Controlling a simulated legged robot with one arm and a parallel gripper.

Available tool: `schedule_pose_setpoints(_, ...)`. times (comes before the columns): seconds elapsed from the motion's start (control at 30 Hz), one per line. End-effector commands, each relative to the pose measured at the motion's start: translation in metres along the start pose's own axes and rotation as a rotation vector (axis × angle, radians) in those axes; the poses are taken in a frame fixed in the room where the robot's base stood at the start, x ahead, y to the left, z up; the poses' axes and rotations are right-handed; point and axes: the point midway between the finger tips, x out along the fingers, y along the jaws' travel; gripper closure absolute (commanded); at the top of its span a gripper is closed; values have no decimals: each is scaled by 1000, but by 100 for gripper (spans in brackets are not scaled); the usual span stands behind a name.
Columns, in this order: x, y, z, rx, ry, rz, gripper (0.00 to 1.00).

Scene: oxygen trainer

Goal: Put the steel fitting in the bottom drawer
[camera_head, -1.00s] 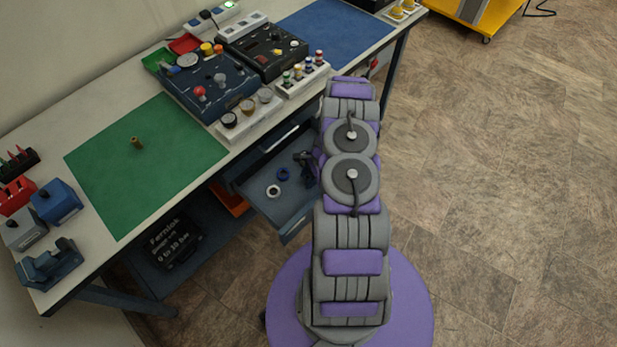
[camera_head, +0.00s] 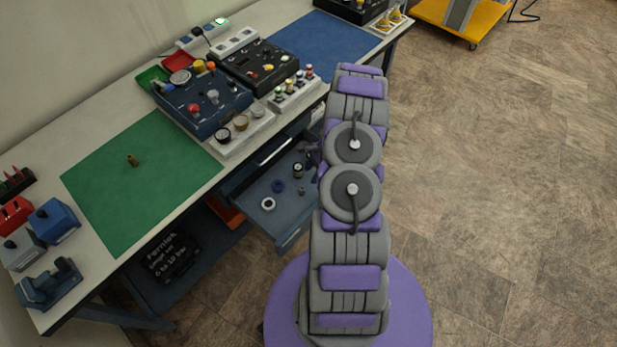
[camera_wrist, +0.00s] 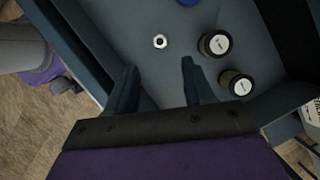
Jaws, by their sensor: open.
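The steel fitting is a small silver hex piece with a hole (camera_wrist: 160,41), lying on the floor of the open blue-grey drawer (camera_wrist: 135,28). It appears to be the small piece beside my arm in the head view (camera_head: 302,190). The open drawer (camera_head: 290,228) sticks out from under the bench, below a dark drawer opening. My gripper (camera_wrist: 157,78) is open and empty in the wrist view, its fingers spread over the drawer and apart from the fitting. My arm hides the gripper in the head view.
Two dark cylinders with pale tops (camera_wrist: 215,43) (camera_wrist: 236,84) stand in the drawer near the right finger. A brass fitting (camera_head: 132,160) is on the green mat (camera_head: 100,200).

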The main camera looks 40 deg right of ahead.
Motion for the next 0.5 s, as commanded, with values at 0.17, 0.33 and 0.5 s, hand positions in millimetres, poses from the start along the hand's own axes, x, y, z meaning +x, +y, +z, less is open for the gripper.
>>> schedule_pose_setpoints(0.17,-14,-2,6,-16,-1,2,48)
schedule_pose_setpoints(0.33,-42,-11,48,-143,-2,17,48)
schedule_pose_setpoints(0.5,-85,-10,120,-351,-10,56,48)
